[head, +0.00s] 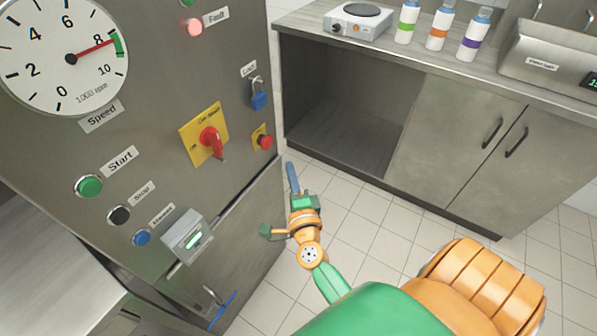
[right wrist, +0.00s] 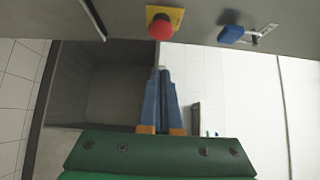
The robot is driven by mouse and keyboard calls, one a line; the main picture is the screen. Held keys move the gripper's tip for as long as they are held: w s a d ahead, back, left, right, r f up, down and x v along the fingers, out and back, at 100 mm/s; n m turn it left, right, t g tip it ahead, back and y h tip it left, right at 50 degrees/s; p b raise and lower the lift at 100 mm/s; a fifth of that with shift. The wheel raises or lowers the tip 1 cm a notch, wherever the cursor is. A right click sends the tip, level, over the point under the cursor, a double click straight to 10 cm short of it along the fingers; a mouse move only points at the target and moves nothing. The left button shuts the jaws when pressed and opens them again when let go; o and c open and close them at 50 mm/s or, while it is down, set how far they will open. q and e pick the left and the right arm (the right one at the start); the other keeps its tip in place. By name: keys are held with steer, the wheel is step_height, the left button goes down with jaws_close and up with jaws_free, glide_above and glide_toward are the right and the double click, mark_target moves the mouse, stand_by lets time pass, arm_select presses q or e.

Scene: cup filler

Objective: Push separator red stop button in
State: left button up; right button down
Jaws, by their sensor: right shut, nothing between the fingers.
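The red stop button (head: 265,142) is a round mushroom head on a small yellow plate, near the right edge of the grey machine panel. It stands out from the plate. The button also shows in the right wrist view (right wrist: 160,27), at the top, beyond the fingertips. My right gripper (head: 291,172) is below and right of the button in the head view, apart from it. Its blue fingers (right wrist: 163,72) are shut together and empty, pointing up towards the panel in the wrist view. My left gripper is not in view.
A red rotary switch (head: 211,141) on a yellow plate sits left of the button. A blue padlock (head: 258,97) hangs above it. A counter with an open cabinet bay (head: 345,120) stands behind to the right. The tiled floor (head: 340,210) between is clear.

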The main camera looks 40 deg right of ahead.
steer(key=v, duration=0.4)
steer(key=shift+s+a, duration=0.1)
steer(key=shift+s, duration=0.25)
